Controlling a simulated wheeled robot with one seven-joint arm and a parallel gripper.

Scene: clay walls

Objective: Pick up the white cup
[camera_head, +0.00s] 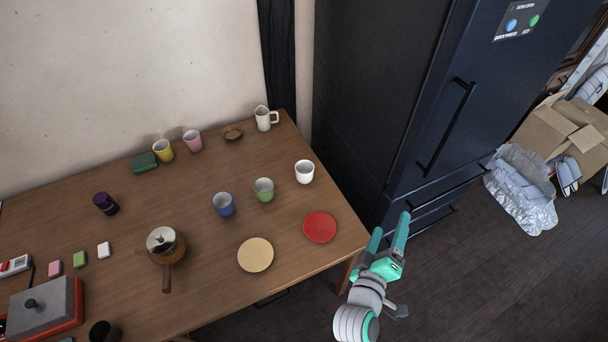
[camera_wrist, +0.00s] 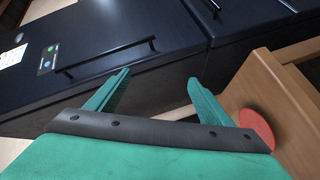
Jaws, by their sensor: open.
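The white cup (camera_head: 304,172) stands upright on the wooden table (camera_head: 200,272), near its right end. A white pitcher with a handle (camera_head: 265,118) stands farther back and is a different thing. My gripper (camera_head: 390,229) is open and empty, off the table's right edge, in front of the dark fridge. It is apart from the cup, to the right of it and nearer the camera. In the wrist view the open fingers (camera_wrist: 158,88) point toward the fridge. The cup does not show in the wrist view.
A red plate (camera_head: 320,227) lies in front of the cup, with a tan plate (camera_head: 256,254) to its left. A green cup (camera_head: 264,190) and a blue cup (camera_head: 223,204) stand left of the white cup. The fridge (camera_head: 420,110) stands right of the table.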

